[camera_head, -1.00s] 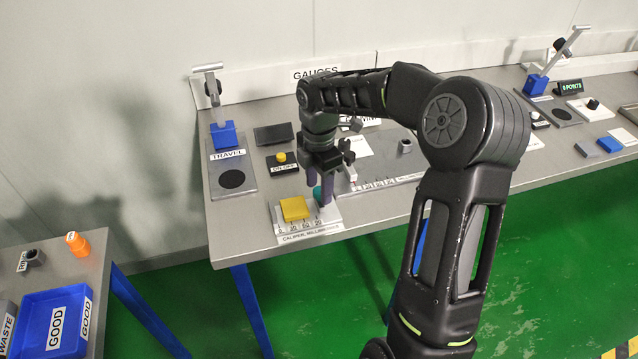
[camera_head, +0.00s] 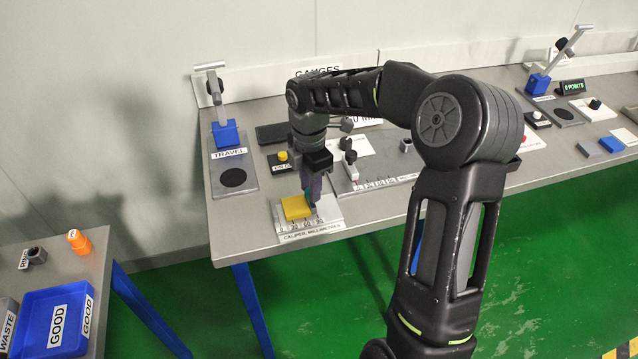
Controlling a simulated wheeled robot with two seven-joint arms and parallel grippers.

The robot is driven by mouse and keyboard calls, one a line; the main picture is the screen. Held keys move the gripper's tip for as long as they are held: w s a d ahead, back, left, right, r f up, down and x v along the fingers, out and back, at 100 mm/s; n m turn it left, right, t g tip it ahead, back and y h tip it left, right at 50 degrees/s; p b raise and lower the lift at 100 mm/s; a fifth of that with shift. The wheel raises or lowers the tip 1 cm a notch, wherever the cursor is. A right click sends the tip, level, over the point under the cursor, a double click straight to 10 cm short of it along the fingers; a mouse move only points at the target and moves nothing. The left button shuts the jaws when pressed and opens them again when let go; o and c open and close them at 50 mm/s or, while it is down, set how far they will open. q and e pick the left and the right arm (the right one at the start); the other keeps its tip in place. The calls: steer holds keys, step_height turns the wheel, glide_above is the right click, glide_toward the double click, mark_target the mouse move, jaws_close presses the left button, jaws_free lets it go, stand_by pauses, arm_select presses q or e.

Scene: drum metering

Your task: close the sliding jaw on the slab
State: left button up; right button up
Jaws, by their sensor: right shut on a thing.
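The yellow slab (camera_head: 296,208) lies flat on the caliper plate (camera_head: 308,230), a pale scale marked in millimetres near the front edge of the grey table. My right gripper (camera_head: 313,202) points down at the slab's right side and is shut on the sliding jaw, which its fingers mostly hide. The fingers are very close to the slab's right edge. I cannot tell whether the jaw touches the slab. My left gripper is not in view.
A travel gauge (camera_head: 231,156) with a blue block and lever stands to the left. Behind the caliper are a yellow-button box (camera_head: 282,162) and another scale plate (camera_head: 375,184). A blue tray (camera_head: 54,322) and orange bottle (camera_head: 78,241) sit on the lower-left table.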

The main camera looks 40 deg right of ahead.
steer(key=o, duration=1)
step_height(320, 180, up, 8)
steer(key=shift+f+b, duration=0.1)
steer(key=shift+b, duration=0.3)
